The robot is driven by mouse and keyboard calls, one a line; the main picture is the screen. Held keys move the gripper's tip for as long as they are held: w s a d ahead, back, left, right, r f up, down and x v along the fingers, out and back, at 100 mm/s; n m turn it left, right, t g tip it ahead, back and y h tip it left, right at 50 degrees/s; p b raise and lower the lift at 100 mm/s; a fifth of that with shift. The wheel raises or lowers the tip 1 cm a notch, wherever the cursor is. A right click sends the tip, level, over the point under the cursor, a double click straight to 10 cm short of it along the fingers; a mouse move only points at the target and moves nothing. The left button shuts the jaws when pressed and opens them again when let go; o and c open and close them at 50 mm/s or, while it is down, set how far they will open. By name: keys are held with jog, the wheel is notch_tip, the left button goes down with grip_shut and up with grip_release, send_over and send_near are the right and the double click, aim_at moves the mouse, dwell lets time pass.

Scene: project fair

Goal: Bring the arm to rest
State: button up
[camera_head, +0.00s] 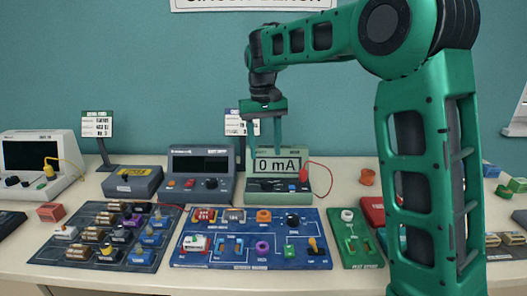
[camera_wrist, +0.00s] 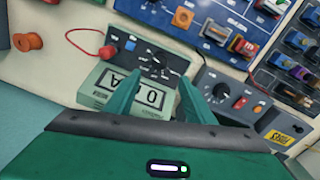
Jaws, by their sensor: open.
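My gripper (camera_head: 264,138) is at the end of my green arm, pointing down in front of the teal wall. Its two fingers are apart with nothing between them. It hangs above the meter (camera_head: 278,177), whose display reads 0 mA. In the wrist view my gripper (camera_wrist: 158,100) also shows open and empty, with the meter (camera_wrist: 105,78) beyond the fingers. The arm is raised and bent, and its links cover part of the table on the right.
A blue circuit board (camera_head: 250,255) and a dark parts tray (camera_head: 105,262) lie on the table (camera_head: 350,283) in front. A green board (camera_head: 355,240) is to their right. A grey power unit (camera_head: 198,175) stands left of the meter. A red lead curves beside the meter.

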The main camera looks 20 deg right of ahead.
jog(key=s+d+f+m, duration=0.2)
jog(key=s+d+m, duration=0.1)
jog(key=s+d, duration=1.45)
jog(key=s+f+m, duration=0.1)
jog(key=s+f, duration=0.1)
jog(key=s, duration=0.5)
jog(key=s+f+m, duration=0.1)
jog(key=s+f, duration=0.2)
jog(key=s, duration=0.4)
jog(key=s+f, duration=0.3)
jog(key=s, duration=0.5)
jog(key=shift+d+f+m+y, duration=0.2)
jog(key=shift+d+m+y, duration=0.05)
jog(key=shift+m+y, duration=0.15)
jog(key=shift+w+f, duration=0.3)
jog(key=shift+w, duration=0.45)
jog(key=shift+s+r, duration=0.1)
